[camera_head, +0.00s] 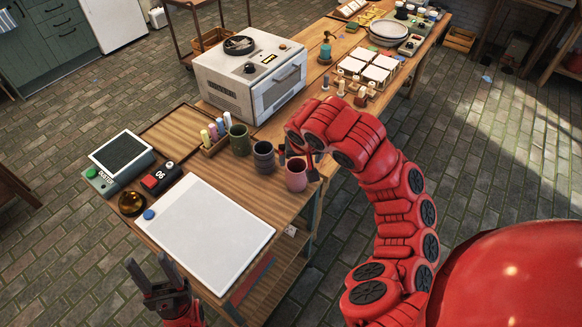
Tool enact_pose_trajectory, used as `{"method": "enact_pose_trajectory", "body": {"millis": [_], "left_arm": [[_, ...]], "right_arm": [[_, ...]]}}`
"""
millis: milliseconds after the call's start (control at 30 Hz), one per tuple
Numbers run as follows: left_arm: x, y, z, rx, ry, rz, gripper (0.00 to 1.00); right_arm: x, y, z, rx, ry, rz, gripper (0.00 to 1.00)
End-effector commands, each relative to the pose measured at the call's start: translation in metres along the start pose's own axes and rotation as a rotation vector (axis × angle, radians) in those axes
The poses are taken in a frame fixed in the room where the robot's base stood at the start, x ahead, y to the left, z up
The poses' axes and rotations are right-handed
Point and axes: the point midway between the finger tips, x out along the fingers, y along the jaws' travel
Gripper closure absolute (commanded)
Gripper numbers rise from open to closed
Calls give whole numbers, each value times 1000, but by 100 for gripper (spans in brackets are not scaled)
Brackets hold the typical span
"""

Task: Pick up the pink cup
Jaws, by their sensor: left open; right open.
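The pink cup (296,177) stands upright on the wooden table near its right edge. A dark grey cup (263,158) and a green cup (238,140) stand in a row to its left. My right gripper (301,160) is at the pink cup, with dark fingers beside and just above its rim; the red wrist partly hides the fingers, and I cannot tell whether they touch the cup. It is open. My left gripper (150,272) is open and empty in front of the table, at the lower left.
A white board (205,233) lies on the table's near part. A small scale-like device (118,163), an amber bowl (131,203) and a wooden tray (173,133) lie left. A white kiln-like box (249,78) stands behind the cups. White tiles (368,67) lie farther back.

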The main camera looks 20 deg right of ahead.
Motion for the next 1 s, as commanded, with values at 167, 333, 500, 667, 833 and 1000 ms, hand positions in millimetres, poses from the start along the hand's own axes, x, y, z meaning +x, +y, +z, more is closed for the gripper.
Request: {"method": "enact_pose_trajectory", "body": {"millis": [167, 333, 500, 667, 833, 1000], "left_arm": [[-15, 1, 2, 0, 0, 0, 50], [-32, 2, 6, 0, 0, 0, 50], [-46, 2, 8, 0, 0, 0, 50], [-47, 2, 8, 0, 0, 0, 50], [-42, 2, 7, 0, 0, 0, 50], [-33, 2, 6, 0, 0, 0, 50]], "right_arm": [[45, -2, 5, 2, -9, -6, 0], [84, -2, 3, 2, -2, -7, 0], [110, -1, 2, 2, -1, -6, 0], [117, -1, 0, 0, 0, -4, 0], [131, -2, -3, 0, -5, -2, 0], [150, -2, -7, 1, -3, -4, 0]]}}
